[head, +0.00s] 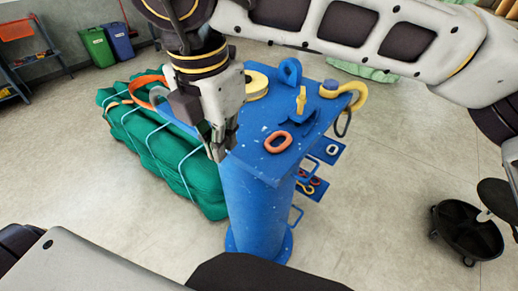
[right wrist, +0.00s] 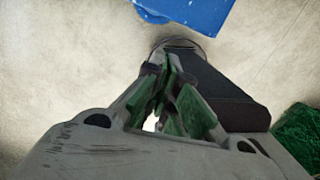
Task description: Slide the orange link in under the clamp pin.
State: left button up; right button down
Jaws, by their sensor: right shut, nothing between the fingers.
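The orange link (head: 278,142), an oval ring, lies flat near the front of the blue post top (head: 250,150). A blue clamp (head: 302,124) with an upright yellow part (head: 301,99), seemingly its pin, stands behind it to the right. The link lies apart from the clamp. My right gripper (head: 219,156) points down at the left edge of the post top, left of the link. It is shut and empty, also in the right wrist view (right wrist: 166,65). There the blue post (right wrist: 190,10) shows only at the top; link and clamp are out of view. My left gripper is not in view.
A yellow hook (head: 352,91), a blue eye (head: 290,71) and a cream tape roll (head: 256,84) are at the post top's back. Side plates (head: 329,150) carry links. A green net bundle (head: 180,160) lies left.

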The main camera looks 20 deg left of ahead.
aim_at(262, 158)
jog(key=shift+w+d+r+m+t+h, duration=0.25)
jog(key=shift+w+d+r+t+h, duration=0.05)
jog(key=shift+w+d, duration=0.2)
jog(key=shift+w+d+r+m+t+h, duration=0.3)
jog(key=shift+w+d, duration=0.1)
jog(key=shift+w, duration=0.1)
jog(key=shift+f, duration=0.2)
jog(key=p+x, duration=0.2)
jog(key=x, duration=0.7)
jog(key=shift+w+f, duration=0.1)
jog(key=shift+f, duration=0.15)
jog(key=shift+w+d+f+p, duration=0.1)
jog(key=shift+w+d+p, duration=0.15)
jog(key=shift+w, duration=0.4)
jog(key=shift+w+d+r+p, duration=0.1)
jog(key=shift+w+d+p, duration=0.1)
jog(key=shift+w+p, duration=0.3)
jog(key=shift+w+d+f+p, duration=0.1)
jog(key=shift+w+d+p, duration=0.1)
jog(key=shift+w, duration=0.55)
jog(key=shift+w, duration=0.1)
